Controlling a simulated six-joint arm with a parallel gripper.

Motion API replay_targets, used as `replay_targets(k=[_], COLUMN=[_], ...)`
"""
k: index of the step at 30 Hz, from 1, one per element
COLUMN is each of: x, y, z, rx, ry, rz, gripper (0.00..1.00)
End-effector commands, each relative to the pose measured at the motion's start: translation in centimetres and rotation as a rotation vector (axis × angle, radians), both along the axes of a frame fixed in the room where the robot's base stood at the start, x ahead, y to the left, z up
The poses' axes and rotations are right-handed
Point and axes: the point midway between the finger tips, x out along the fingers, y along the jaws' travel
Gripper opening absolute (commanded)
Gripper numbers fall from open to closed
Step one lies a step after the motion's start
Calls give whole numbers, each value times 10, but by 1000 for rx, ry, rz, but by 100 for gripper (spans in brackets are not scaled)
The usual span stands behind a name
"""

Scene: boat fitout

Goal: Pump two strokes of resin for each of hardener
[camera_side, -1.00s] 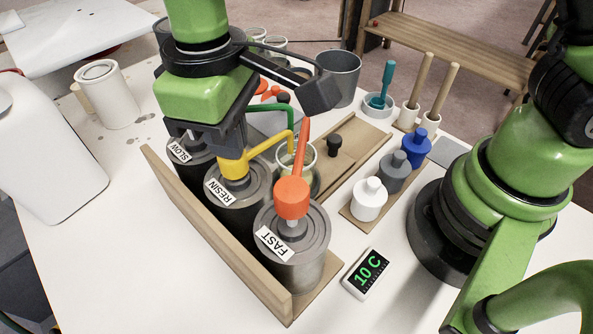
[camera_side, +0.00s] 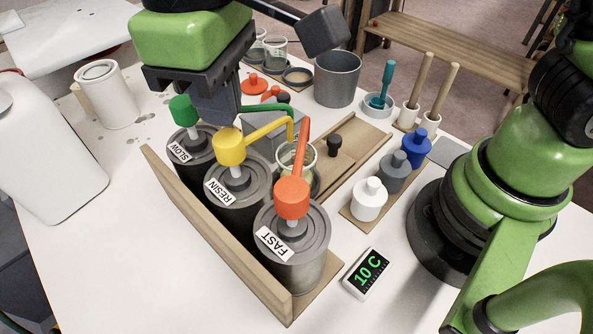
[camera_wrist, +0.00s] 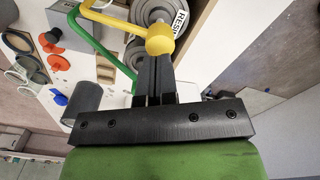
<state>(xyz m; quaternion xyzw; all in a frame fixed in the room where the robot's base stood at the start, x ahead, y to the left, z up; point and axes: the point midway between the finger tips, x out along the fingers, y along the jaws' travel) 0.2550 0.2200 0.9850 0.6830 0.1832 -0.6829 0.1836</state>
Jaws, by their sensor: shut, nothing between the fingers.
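Three grey cans stand in a row in a wooden rack, labelled SLOW, RESIN and FAST. The RESIN can (camera_side: 243,203) has a yellow pump head (camera_side: 229,147), standing raised on its pale stem; it also shows in the wrist view (camera_wrist: 160,40). The SLOW can (camera_side: 190,152) has a green pump (camera_side: 183,110). The FAST can (camera_side: 291,245) has an orange pump (camera_side: 292,197). The spouts lead over a clear cup (camera_side: 297,160) behind the cans. My gripper (camera_side: 231,122) is shut and empty, pointing down just above the yellow head; whether it touches is unclear.
A wooden rack wall (camera_side: 215,238) runs along the cans' front. White, grey and blue bottles (camera_side: 369,198) stand at right beside a 10 C display (camera_side: 367,273). A grey bucket (camera_side: 337,80) stands behind.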

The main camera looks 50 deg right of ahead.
Motion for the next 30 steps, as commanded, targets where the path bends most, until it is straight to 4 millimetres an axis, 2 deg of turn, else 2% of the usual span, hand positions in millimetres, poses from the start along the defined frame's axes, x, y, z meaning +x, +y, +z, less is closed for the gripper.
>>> replay_targets(k=[13,24,30], x=[0,0,0], y=[0,0,0], z=[0,28,30], rx=[0,2,0], ry=[0,-1,0], rz=[0,-1,-1], gripper=[0,0,0])
